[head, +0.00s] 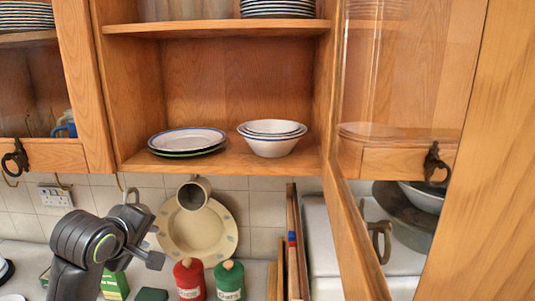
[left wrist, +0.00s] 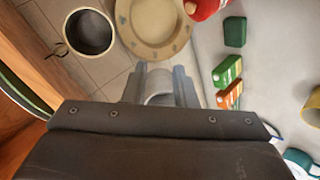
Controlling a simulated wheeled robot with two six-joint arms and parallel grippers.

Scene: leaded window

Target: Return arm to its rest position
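My left arm comes in at the lower left of the head view, with its dark gripper (head: 152,238) in front of the tiled wall, below the cabinet shelf. The gripper's two fingers stand apart. In the left wrist view the fingers (left wrist: 160,80) also show a gap, with a pale rounded surface between them; I cannot tell what it is. No clearly held object shows. My right gripper is in neither view.
The open cabinet (head: 225,80) holds plates (head: 187,141) and bowls (head: 272,137). Its glazed door (head: 405,80) stands open at right. A mug (head: 193,194) hangs under the cabinet before a large plate (head: 205,235). Red (head: 189,279) and green (head: 229,280) canisters stand on the counter.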

